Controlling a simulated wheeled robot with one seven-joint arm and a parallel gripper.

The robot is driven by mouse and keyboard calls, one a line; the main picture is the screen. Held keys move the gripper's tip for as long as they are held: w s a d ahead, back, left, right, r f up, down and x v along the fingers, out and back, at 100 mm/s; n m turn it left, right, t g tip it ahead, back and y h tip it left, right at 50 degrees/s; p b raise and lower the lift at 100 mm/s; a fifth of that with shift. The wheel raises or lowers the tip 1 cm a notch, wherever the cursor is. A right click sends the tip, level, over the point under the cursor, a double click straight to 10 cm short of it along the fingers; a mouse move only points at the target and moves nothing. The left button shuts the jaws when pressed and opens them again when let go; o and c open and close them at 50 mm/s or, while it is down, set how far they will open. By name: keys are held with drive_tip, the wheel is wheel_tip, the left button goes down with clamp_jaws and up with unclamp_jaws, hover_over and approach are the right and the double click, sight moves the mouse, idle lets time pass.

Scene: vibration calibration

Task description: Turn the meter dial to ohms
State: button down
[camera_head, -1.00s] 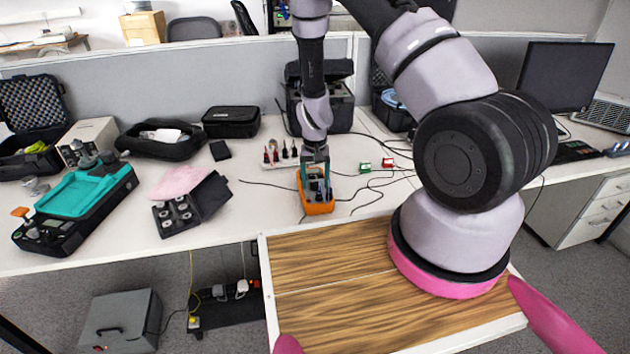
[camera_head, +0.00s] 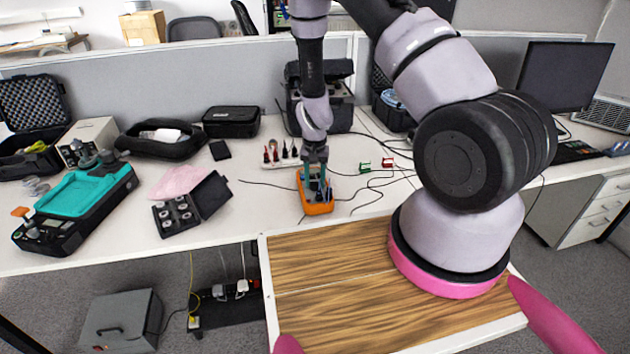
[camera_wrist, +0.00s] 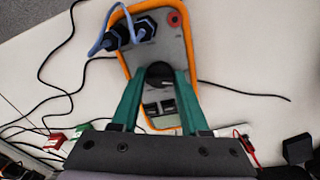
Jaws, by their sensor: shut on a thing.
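The meter (camera_head: 318,208) is a grey-faced unit with an orange rim, lying on the white table below my gripper. In the wrist view the meter (camera_wrist: 183,18) has blue plugs in its sockets at the top and a free red socket. The dark round dial (camera_wrist: 158,72) sits in the middle of its face. My gripper (camera_wrist: 158,76) points down at the meter, and its green fingers are shut on the dial from both sides. The fingers hide parts of the dial, and its pointer setting cannot be read. My gripper also shows in the head view (camera_head: 315,185).
Black cables lie around the meter. Small green (camera_head: 365,167) and red (camera_head: 388,162) connectors are to its right. A rack of probes (camera_head: 281,155) stands behind it. An open black case of round parts (camera_head: 180,213) and a teal-topped device (camera_head: 84,188) are at left.

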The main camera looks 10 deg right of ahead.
sight(315, 183)
drive_tip(key=m, duration=0.5)
drive_tip(key=shift+m, duration=0.3)
idle(0.4)
drive_tip(key=shift+c, duration=2.1)
unclamp_jaws()
wheel_tip(315, 183, up, 11)
drive_tip(key=shift+f, duration=0.1)
